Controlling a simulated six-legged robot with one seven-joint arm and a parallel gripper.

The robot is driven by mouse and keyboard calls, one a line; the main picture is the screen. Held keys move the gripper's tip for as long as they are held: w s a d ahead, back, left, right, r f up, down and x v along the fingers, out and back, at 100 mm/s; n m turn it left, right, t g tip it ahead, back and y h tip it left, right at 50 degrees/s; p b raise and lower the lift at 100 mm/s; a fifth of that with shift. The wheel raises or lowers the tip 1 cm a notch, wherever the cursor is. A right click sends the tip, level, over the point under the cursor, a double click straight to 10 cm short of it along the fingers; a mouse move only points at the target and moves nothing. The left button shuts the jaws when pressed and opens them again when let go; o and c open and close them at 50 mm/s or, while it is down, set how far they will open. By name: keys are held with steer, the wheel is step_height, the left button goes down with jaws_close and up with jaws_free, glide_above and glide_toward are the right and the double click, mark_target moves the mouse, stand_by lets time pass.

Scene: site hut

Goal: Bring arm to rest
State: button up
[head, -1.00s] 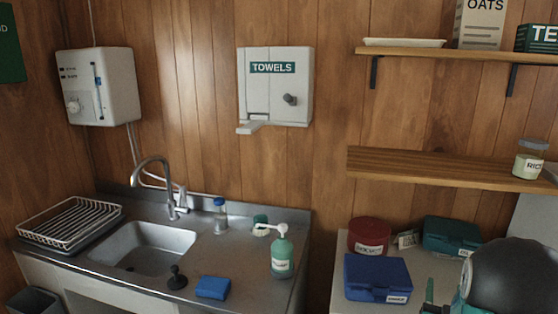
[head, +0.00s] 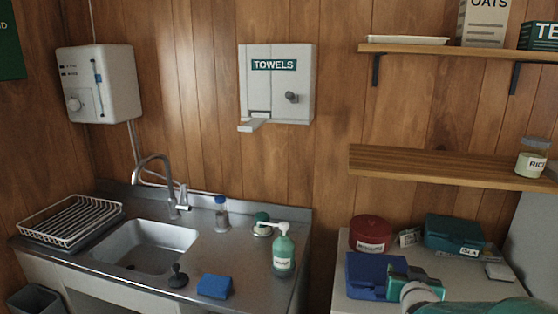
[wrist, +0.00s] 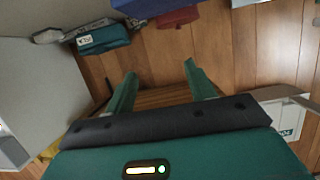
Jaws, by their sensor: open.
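My gripper (wrist: 160,68) shows in the wrist view with its two green fingers spread apart. Nothing is between them; the wood-panelled wall and a wooden shelf edge lie beyond. In the head view my teal and grey arm (head: 425,292) is low at the bottom right, in front of the counter, covering part of the blue box (head: 365,275). I cannot make out the fingertips in that view.
A red tin (head: 371,233) and a teal box (head: 455,234) stand on the right counter. The lower shelf (head: 430,165) holds a rice jar (head: 532,160). At left are the sink (head: 145,247), a green pump bottle (head: 284,252) and a blue sponge (head: 215,286).

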steer(key=s+a+r+n+g+y, duration=0.1)
steer(key=s+a+g, duration=0.1)
steer(key=s+a, duration=0.2)
steer(key=s+a+r+n+g+y, duration=0.1)
steer(key=s+a+g, duration=0.2)
steer(key=s, duration=0.8)
steer(key=s+a+r+n+g+y, duration=0.1)
steer(key=s+a+r+g, duration=0.1)
steer(key=s+a, duration=0.5)
steer(key=shift+s+a+g+y, duration=0.25)
steer(key=shift+s+g+y, duration=0.15)
steer(key=shift+s+g, duration=0.3)
steer(key=shift+w, duration=0.1)
